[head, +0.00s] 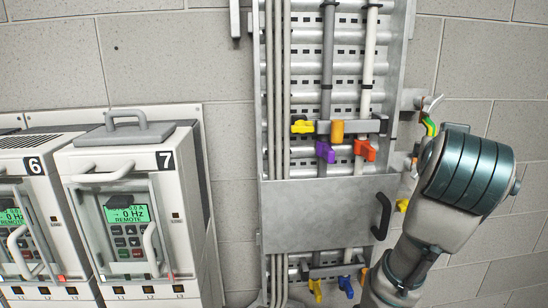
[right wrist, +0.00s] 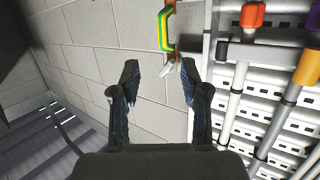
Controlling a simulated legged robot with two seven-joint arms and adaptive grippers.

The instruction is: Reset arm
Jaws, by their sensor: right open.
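My right arm (head: 465,175) comes up from the lower right in the head view, in front of the block wall and beside the right edge of the metal cable tray. Its fingers cannot be made out there. In the right wrist view my right gripper (right wrist: 160,78) is open, with its two fingers apart and nothing between them but the wall behind. A green and yellow looped cable (right wrist: 163,30) shows beyond the fingertips at the top. My left gripper is not in view.
The upright cable tray (head: 330,212) carries pipes, coloured clamps and a black handle (head: 381,216). Drive units numbered 6 (head: 20,185) and 7 (head: 120,170) stand at the left. The green and yellow cable (head: 429,126) sits close to my right arm. Bare wall (head: 510,110) lies at the right.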

